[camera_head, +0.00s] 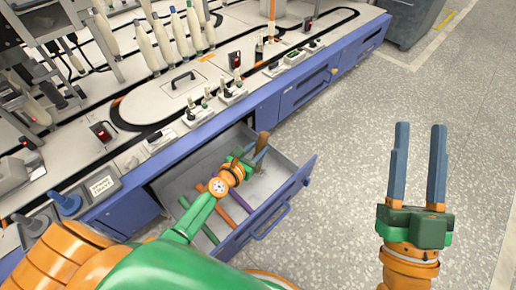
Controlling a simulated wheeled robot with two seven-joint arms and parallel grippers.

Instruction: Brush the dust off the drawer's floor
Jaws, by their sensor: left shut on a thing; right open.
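The drawer (303,181) is pulled out of the blue bench front, and its grey floor (268,184) is partly visible. My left gripper (257,156) is inside the drawer outline, shut on a brown-handled tool (263,140), which looks like the brush. Its bristles are hidden, so I cannot tell whether they touch the floor. I cannot make out dust clearly at this size. My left arm covers the drawer's near left part. My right gripper (419,130) is open and empty, fingers pointing up the picture, over the floor right of the drawer.
Several coloured rods, including a purple one (222,213) and an orange-brown one (239,201), lie in the drawer. The bench top (160,97) above carries white bobbins (164,40), a track and small switches. The speckled floor (340,130) at right is clear.

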